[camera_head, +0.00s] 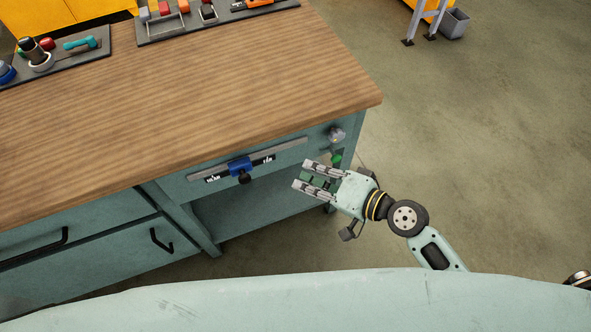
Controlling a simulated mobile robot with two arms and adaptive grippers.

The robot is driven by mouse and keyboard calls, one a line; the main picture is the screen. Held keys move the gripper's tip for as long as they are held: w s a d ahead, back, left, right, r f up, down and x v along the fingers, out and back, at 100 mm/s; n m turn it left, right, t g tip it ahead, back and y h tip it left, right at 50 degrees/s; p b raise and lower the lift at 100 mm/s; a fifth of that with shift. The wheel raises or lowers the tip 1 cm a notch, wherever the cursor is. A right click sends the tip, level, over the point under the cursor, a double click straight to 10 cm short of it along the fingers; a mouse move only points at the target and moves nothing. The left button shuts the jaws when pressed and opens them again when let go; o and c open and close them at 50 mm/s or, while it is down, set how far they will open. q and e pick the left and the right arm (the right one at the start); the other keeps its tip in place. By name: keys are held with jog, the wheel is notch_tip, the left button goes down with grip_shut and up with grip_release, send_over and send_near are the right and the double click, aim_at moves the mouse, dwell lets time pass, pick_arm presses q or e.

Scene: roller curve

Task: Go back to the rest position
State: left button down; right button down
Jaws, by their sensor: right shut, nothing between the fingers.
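My right gripper (302,174) is in front of the workbench's front face, near its right end. Its fingers point left, towards the bench, and are shut with nothing held. My right forearm comes up from the lower right behind it. A slider (240,168) with a blue block and a black knob sits on the bench front, to the left of the gripper and apart from it in the picture. My left gripper is not in view.
The wooden bench top (190,110) is largely clear. Trays with tools (60,58) line its back edge. A clear knob (336,134) and a green button (336,157) are at the bench's right end. Open floor (480,150) lies to the right; a grey bin (453,24) stands far back.

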jog(key=s+d+f+g+h, duration=0.15)
jog(key=d+f, duration=0.25)
jog(key=f, duration=0.6)
jog(key=s+d+f+h, duration=0.3)
jog(key=d+f, duration=0.1)
jog(key=f, duration=0.5)
jog(key=s+d+f+g+h, duration=0.1)
jog(key=s+d+f+h, duration=0.3)
jog(key=f, duration=0.6)
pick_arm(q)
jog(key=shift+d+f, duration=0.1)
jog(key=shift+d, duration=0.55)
pick_arm(e)
jog(key=s+d+f+n+g, duration=0.1)
jog(key=s+f+n+g, duration=0.1)
jog(key=s+f, duration=0.3)
jog(key=s+d+f+n+g+h, duration=0.1)
jog(key=s+f, duration=0.5)
jog(key=s, duration=0.6)
jog(key=s+d+f+n+g+h, duration=0.1)
jog(key=s+d+f+n+g, duration=0.1)
jog(key=s+f, duration=0.4)
jog(key=s+d+n, duration=0.1)
jog(key=s, duration=0.2)
jog(key=shift+s+f+n+g, duration=0.2)
jog(key=shift+s+n+g, duration=0.05)
jog(key=shift+n+g, duration=0.1)
jog(key=shift+d+h, duration=0.1)
jog(key=shift+h, duration=0.15)
